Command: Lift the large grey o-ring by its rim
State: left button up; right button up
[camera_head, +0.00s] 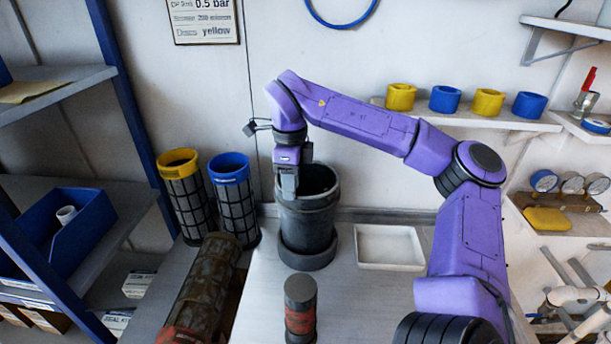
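A large dark grey, round, open-topped bucket-like part (312,225) stands upright on the white worktop in the middle. A wider dark grey ring (308,258) surrounds its foot. I cannot tell for sure which of these grey round parts is the o-ring. My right gripper (289,190) points down at the left side of the bucket's upper rim, overlapping it in the picture. Its fingers are small and partly merge with the rim, so their opening and contact are unclear. My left gripper is not in view.
A white shallow tray (390,247) lies right of the bucket. A small dark cylinder with a red band (300,312) stands in front. Yellow-topped (178,158) and blue-topped (229,168) mesh filters stand left, near a rusty cylinder (202,285). A shelf holds yellow and blue rings (445,99).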

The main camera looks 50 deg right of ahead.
jog(key=shift+s+a+f, duration=0.1)
jog(key=shift+s+f, duration=0.15)
jog(key=shift+s, duration=0.4)
jog(key=shift+w+f, duration=0.15)
jog(key=shift+w, duration=0.05)
grip_shut()
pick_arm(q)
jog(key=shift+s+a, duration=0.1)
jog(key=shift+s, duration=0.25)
pick_arm(e)
jog(key=shift+s, duration=0.15)
